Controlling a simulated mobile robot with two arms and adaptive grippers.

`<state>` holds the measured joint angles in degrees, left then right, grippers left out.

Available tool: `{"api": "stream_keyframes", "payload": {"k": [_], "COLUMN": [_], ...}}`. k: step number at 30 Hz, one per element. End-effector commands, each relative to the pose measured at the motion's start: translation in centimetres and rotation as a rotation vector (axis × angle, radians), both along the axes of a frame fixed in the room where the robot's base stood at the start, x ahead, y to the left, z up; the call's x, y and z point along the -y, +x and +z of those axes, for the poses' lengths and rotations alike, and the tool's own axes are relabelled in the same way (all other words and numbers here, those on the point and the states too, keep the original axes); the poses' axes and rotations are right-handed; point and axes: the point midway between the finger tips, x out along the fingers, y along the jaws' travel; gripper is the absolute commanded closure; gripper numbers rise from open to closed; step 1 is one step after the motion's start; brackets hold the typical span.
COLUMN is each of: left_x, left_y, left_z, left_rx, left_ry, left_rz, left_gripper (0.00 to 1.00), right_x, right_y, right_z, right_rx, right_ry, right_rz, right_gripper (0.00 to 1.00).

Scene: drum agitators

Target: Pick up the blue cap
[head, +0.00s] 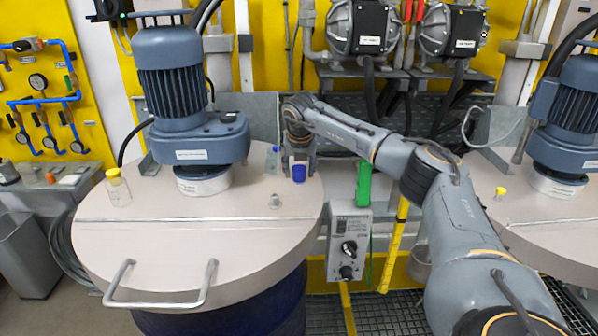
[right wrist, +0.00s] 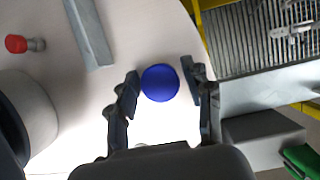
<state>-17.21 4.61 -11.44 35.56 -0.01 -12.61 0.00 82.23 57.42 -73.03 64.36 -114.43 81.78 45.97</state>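The blue cap (head: 299,173) is on the right part of the left drum's round beige lid (head: 150,240), near its edge. In the right wrist view the cap (right wrist: 160,83) is a round blue disc between the two dark fingers of my right gripper (right wrist: 161,82). The fingers are spread, with a narrow gap showing on each side of the cap. In the head view my right gripper (head: 299,160) points down at the cap. How far the fingertips reach down beside it is hard to tell. My left gripper is not in view.
A blue motor (head: 175,90) on a white base stands on the lid, left of my right gripper. A yellow-capped bottle (head: 118,188) and a small grey fitting (head: 275,201) are on the lid. A control box (head: 348,242) hangs beside the drum. A red-ended fitting (right wrist: 20,44) shows in the wrist view.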

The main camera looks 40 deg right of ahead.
Motion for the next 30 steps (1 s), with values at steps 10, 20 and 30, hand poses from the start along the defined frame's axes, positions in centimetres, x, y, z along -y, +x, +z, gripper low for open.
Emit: {"api": "stream_keyframes", "payload": {"k": [10,20,30], "left_x": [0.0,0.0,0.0], "left_y": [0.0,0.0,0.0], "left_z": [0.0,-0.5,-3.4], "left_rx": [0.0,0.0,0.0], "left_ry": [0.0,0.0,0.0], "left_rz": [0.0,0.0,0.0], "left_gripper": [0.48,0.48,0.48], "right_x": [0.0,0.0,-1.7], "right_y": [0.0,0.2,-2.9], "right_z": [0.0,1.4,7.0], "right_rx": [0.001,0.006,0.01], "right_ry": [-0.001,0.0,-0.002], "right_rz": [0.0,-0.002,0.002], "right_gripper": [0.8,0.8,0.8]}}
